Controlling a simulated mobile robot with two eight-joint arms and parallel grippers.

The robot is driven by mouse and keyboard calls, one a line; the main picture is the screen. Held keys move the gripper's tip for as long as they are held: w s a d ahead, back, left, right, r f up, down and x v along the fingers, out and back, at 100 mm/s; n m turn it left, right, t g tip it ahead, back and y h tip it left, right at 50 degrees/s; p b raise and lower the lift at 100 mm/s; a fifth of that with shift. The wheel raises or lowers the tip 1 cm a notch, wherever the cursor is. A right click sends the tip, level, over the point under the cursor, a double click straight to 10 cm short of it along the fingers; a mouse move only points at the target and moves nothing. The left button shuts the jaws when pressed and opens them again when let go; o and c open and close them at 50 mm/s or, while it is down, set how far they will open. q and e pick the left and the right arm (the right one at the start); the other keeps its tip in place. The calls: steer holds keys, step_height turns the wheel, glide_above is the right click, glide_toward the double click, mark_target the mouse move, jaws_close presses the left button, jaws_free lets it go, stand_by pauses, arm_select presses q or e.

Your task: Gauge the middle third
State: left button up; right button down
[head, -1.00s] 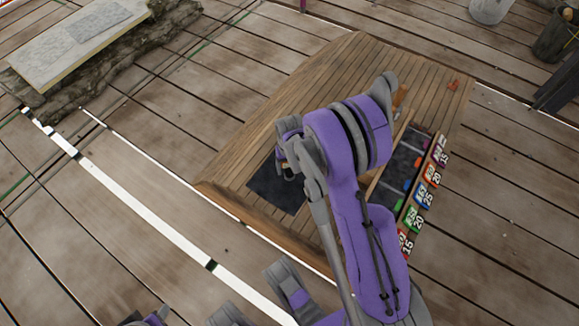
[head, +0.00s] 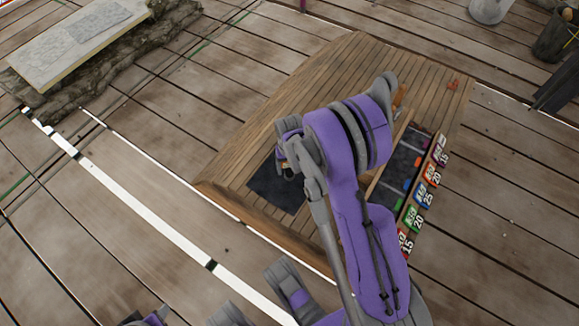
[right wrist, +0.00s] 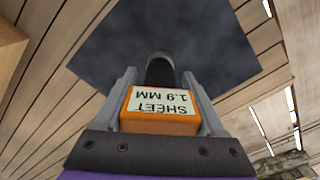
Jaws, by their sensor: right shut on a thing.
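My right gripper (right wrist: 160,100) is shut on an orange gauge block (right wrist: 160,124) in the right wrist view. Its pale label reads "SHEET 1.9 MM". A dark cylindrical part (right wrist: 160,72) shows just beyond the block, over a dark sheet (right wrist: 215,35). In the head view the sheet (head: 276,186) lies on the wooden bench top (head: 300,105). My right gripper (head: 288,170) is above the sheet's upper part, mostly hidden by my own wrist. Whether the block touches the sheet cannot be told. My left gripper does not show clearly.
A rack (head: 408,150) with several coloured, numbered tags stands on the bench's right side, partly behind my right arm. A small orange-red item (head: 453,85) lies at the bench's upper right. A stone slab (head: 80,40) is at upper left. A bucket (head: 489,10) stands at upper right.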

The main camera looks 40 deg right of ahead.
steer(key=shift+r+p, duration=1.85)
steer(key=shift+r, duration=0.65)
steer(key=shift+f, duration=0.15)
steer(key=shift+f+b, duration=2.05)
steer(key=shift+f, duration=0.2)
jaws_free()
step_height(320, 180, up, 11)
steer(key=p, duration=0.3)
steer(key=shift+s, duration=0.1)
